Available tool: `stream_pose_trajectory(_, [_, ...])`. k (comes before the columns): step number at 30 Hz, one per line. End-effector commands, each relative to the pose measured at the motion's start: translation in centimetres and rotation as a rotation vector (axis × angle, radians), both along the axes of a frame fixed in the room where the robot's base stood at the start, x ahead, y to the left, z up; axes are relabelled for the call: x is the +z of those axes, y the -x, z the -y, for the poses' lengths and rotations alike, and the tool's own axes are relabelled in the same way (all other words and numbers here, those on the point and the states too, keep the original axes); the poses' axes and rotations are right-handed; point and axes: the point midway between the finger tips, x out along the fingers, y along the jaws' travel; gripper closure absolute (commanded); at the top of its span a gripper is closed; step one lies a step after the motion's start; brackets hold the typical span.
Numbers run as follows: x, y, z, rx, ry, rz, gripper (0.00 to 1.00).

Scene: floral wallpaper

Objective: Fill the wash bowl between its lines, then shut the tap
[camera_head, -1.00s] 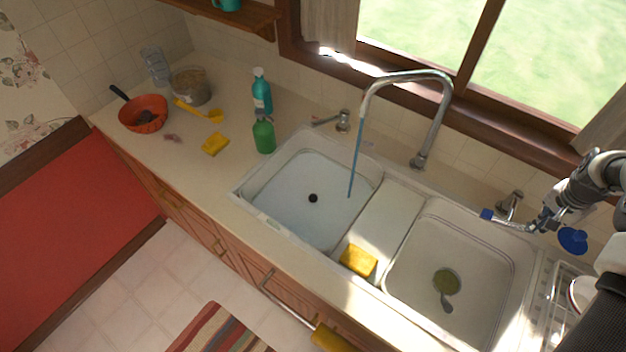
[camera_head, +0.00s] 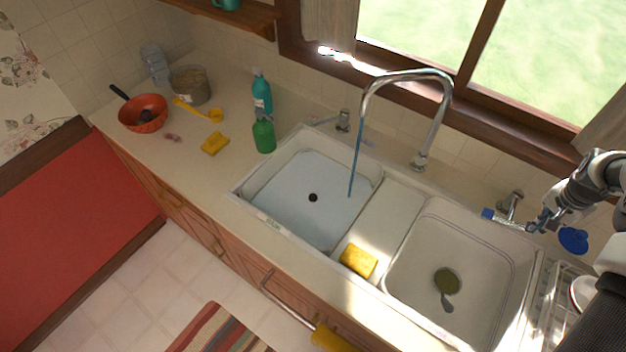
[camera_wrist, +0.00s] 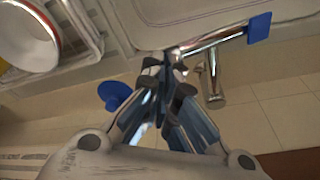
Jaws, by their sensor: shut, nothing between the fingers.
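The pale wash bowl (camera_head: 285,205) sits in the left basin, with a dark round spot on its floor. A thin blue stream of water (camera_head: 355,160) falls from the tall curved spout (camera_head: 440,110) into it. I cannot make out its lines or the water level. The tap lever (camera_head: 506,221) has a blue end and stands behind the right basin; it also shows in the wrist view (camera_wrist: 215,42). My gripper (camera_head: 537,224) is shut and empty at the lever's far end from the blue tip. In the wrist view its fingertips (camera_wrist: 168,66) are close against the lever; contact is unclear.
The right basin (camera_head: 465,225) holds a dark green round thing with a handle. A yellow sponge (camera_head: 358,260) lies on the divider. A dish rack (camera_head: 560,310) and a blue disc (camera_head: 573,240) are near my arm. Bottles (camera_head: 263,135) stand left of the spout.

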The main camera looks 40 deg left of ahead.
Motion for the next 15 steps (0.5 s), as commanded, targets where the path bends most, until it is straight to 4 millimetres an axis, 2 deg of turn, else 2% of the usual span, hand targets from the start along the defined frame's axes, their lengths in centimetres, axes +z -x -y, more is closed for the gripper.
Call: stream_pose_trajectory(15, [-3.4, 0.0, 0.0, 0.0, -0.001, -0.002, 1.0])
